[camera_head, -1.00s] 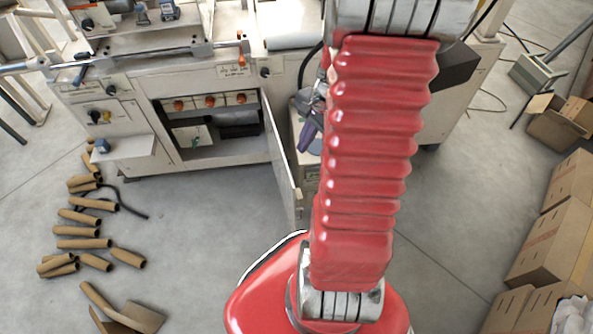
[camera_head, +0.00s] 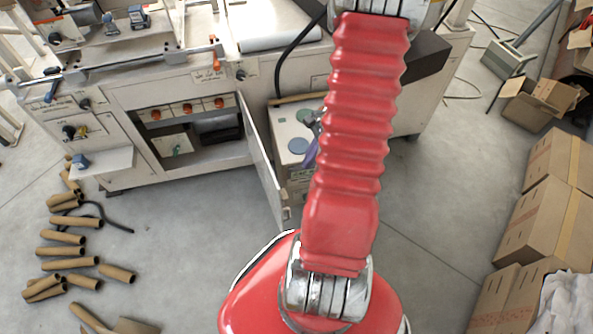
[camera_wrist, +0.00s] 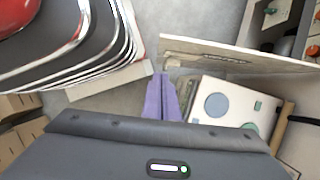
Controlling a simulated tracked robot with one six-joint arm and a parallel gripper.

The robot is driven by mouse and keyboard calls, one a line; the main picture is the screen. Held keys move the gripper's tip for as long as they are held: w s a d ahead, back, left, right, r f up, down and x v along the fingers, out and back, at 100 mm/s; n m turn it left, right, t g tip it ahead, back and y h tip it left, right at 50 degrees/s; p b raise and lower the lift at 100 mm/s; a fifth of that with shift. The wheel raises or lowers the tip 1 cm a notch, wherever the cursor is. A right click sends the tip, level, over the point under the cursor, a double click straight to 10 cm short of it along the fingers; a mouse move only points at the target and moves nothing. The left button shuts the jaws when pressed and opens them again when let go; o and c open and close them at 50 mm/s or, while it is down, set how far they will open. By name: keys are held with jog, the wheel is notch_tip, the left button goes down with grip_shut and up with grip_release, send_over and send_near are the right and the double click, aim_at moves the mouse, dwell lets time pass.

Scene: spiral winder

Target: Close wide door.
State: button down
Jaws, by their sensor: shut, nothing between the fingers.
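The wide door (camera_head: 263,165) is a pale panel on the front of the winder machine (camera_head: 110,105). It stands open, swung out from the right side of the dark compartment (camera_head: 205,138). In the wrist view the door (camera_wrist: 235,54) is seen from its top edge, at the upper right. My gripper (camera_wrist: 163,98) has purple fingers, shut and empty, close to the door's free end with a small gap showing. In the head view my gripper (camera_head: 311,152) is right of the door, partly hidden by my red arm.
A pale box with round discs (camera_head: 291,135) stands behind the door, beside my gripper; it also shows in the wrist view (camera_wrist: 220,105). Cardboard tubes (camera_head: 75,222) lie on the floor at left. Cartons (camera_head: 540,215) stand at right. The floor between is clear.

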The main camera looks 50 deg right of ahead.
jog(key=w+a+f, duration=0.3)
jog(key=a+f, duration=0.3)
jog(key=f, duration=0.3)
jog(key=shift+w+a, duration=0.15)
jog(key=shift+a, duration=0.25)
jog(key=shift+w+a, duration=0.15)
jog(key=shift+a, duration=0.05)
dwell(0.3)
